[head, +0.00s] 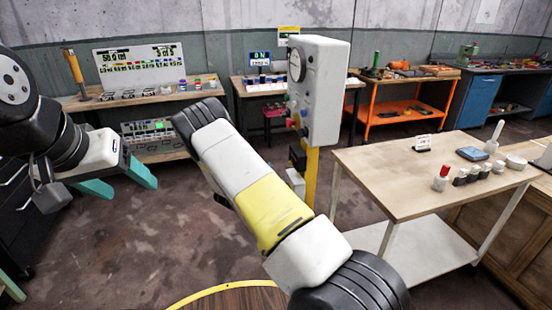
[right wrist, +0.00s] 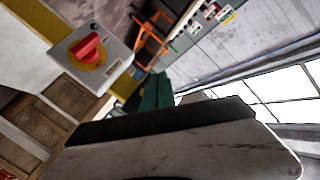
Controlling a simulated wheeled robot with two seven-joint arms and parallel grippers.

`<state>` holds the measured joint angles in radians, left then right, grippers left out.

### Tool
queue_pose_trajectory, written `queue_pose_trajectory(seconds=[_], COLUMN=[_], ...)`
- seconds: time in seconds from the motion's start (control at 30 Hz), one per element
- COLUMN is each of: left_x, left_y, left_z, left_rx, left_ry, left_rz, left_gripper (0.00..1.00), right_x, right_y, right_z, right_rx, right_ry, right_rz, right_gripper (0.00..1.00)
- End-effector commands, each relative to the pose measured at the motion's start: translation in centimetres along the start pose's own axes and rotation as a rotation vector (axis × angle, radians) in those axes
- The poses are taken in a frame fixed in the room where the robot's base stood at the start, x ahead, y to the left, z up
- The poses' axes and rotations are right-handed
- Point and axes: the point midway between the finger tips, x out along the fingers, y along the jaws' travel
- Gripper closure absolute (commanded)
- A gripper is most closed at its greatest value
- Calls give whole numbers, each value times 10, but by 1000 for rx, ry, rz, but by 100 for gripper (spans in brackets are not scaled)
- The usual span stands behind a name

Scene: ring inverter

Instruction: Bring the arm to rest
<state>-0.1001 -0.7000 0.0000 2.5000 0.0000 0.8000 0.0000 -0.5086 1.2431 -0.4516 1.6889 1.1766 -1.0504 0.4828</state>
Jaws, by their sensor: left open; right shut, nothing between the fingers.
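My left gripper (head: 130,188) is at the left of the head view, with its teal fingers apart and nothing between them. My right arm, white and yellow with black joints, rises across the middle of the head view and bends at a black joint; its gripper is hidden there. In the right wrist view my right gripper (right wrist: 155,92) shows as dark green fingers, shut and empty, partly hidden by a pale body with a black edge. A red rotary switch (right wrist: 88,48) on a yellow plate and grey box lies left of these fingers, apart from them in the picture.
A grey box with a gauge (head: 316,85) stands on a yellow post (head: 311,178) close behind my right arm. A wooden-topped table (head: 385,175) with small items is at the right. Benches (head: 140,97) line the back wall. Dark floor is open at lower left.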

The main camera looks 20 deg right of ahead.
Motion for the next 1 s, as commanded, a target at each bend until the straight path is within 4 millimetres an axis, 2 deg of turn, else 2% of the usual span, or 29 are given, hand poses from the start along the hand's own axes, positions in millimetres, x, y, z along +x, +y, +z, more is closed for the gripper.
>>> queue_pose_trajectory(seconds=[0.43, 0.53, 0.63, 0.77, 0.87, 1.0], left_x=[0, 0, 0, 0, 0, 0], left_y=[0, 0, 0, 0, 0, 0], left_z=[0, 0, 0, 0, 0, 0], left_rx=[0, 0, 0, 0, 0, 0], left_ry=[0, 0, 0, 0, 0, 0], left_rz=[0, 0, 0, 0, 0, 0], left_gripper=[35, 35, 35, 35, 35, 35], right_x=[0, 1, 1, -7, -22, -56], right_y=[0, -5, -19, -49, -72, -102], right_z=[-1, -4, -14, -35, -55, -89], right_rx=[0, 7, 20, 40, 43, 24], right_ry=[-1, -24, -97, -263, -407, -595], right_rz=[0, 6, 21, 31, 17, -36], right_gripper=[100, 100, 100, 100, 100, 100])
